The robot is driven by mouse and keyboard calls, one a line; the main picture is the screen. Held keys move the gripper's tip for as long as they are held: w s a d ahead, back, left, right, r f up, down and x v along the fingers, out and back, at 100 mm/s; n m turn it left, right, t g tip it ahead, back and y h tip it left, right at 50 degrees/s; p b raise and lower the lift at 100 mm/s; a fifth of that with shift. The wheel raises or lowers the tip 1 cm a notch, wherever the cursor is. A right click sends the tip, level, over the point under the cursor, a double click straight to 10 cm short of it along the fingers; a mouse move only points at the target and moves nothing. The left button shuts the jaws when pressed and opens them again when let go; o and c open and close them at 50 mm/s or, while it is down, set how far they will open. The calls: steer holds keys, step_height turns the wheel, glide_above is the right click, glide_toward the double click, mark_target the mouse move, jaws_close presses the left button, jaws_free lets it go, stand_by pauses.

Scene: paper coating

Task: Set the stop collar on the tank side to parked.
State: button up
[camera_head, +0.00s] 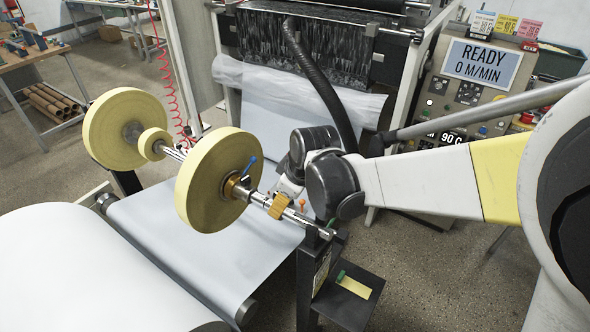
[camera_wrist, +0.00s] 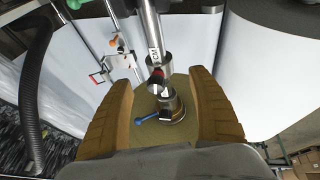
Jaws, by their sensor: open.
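A collar (camera_head: 238,187) with a brass and steel body and a blue lever (camera_head: 249,166) sits on the steel shaft (camera_head: 262,199), against the near face of the larger yellow disc (camera_head: 215,180). My gripper (camera_head: 281,205) is at the shaft, between this collar and the shaft's near end; only one ochre finger shows clearly there. In the wrist view my gripper (camera_wrist: 163,84) is open, with its ribbed fingers either side of the shaft and collar (camera_wrist: 170,106), apart from both. The blue lever (camera_wrist: 147,118) points left there. I see no readable parked mark.
A second yellow disc (camera_head: 110,128) is farther along the shaft. A white web (camera_head: 200,250) runs below. The panel (camera_head: 482,62) reads READY.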

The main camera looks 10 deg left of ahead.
steer(key=b+x, duration=0.1)
steer(key=x, duration=0.2)
steer(key=b+x, duration=0.1)
steer(key=x, duration=0.1)
steer(key=b+x, duration=0.1)
steer(key=x, duration=0.2)
steer(key=shift+d+f, duration=0.15)
steer(key=shift+f, duration=0.3)
steer(key=shift+w+f, duration=0.25)
steer(key=shift+f, duration=0.2)
